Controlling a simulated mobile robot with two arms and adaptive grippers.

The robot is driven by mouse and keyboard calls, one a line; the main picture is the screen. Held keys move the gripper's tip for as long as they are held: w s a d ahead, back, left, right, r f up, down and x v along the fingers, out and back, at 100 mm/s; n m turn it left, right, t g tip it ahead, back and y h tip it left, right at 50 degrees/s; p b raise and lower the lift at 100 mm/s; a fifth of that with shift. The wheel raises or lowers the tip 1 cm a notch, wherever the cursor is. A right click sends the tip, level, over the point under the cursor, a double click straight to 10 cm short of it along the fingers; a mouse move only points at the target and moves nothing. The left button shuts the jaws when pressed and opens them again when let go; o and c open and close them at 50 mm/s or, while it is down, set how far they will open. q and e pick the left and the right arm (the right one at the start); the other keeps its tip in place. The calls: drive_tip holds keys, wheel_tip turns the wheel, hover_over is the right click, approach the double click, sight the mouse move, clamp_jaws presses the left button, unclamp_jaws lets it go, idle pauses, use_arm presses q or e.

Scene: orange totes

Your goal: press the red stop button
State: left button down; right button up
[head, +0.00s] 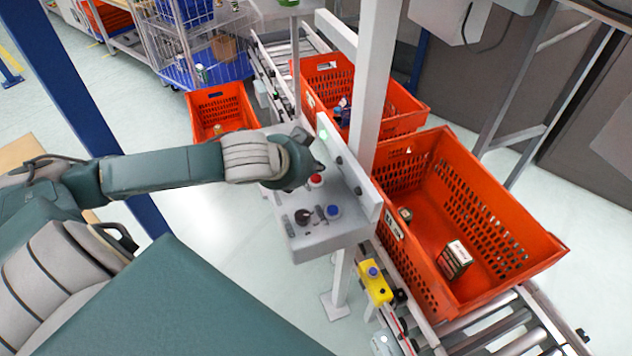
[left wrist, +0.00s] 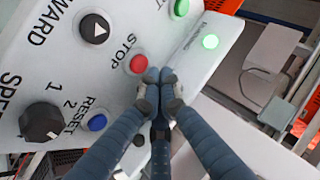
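The red stop button (head: 316,180) is on the grey control panel (head: 330,236). In the left wrist view the red button (left wrist: 138,63) is beside the printed word STOP, uncovered. My left gripper (head: 318,166) is over the panel, close to the button. In the left wrist view its fingertips (left wrist: 160,76) are drawn together with nothing between them. They appear just right of and below the red button, overlapping the panel's edge. I cannot tell whether they touch the panel. My right gripper is not in view.
Orange totes (head: 408,250) stand on the roller conveyor behind. A white post (head: 374,90) rises beside the panel.

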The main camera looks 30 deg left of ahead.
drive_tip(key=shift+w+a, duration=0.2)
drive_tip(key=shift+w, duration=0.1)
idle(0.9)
use_arm(q)
drive_tip(key=shift+f, duration=0.15)
drive_tip(key=shift+f, duration=0.35)
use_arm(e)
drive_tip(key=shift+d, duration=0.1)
use_arm(q)
drive_tip(key=shift+f, duration=0.5)
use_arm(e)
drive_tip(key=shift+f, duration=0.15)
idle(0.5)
use_arm(q)
drive_tip(key=shift+r, duration=0.1)
drive_tip(key=shift+r+p, duration=0.85)
drive_tip(key=shift+p, duration=0.15)
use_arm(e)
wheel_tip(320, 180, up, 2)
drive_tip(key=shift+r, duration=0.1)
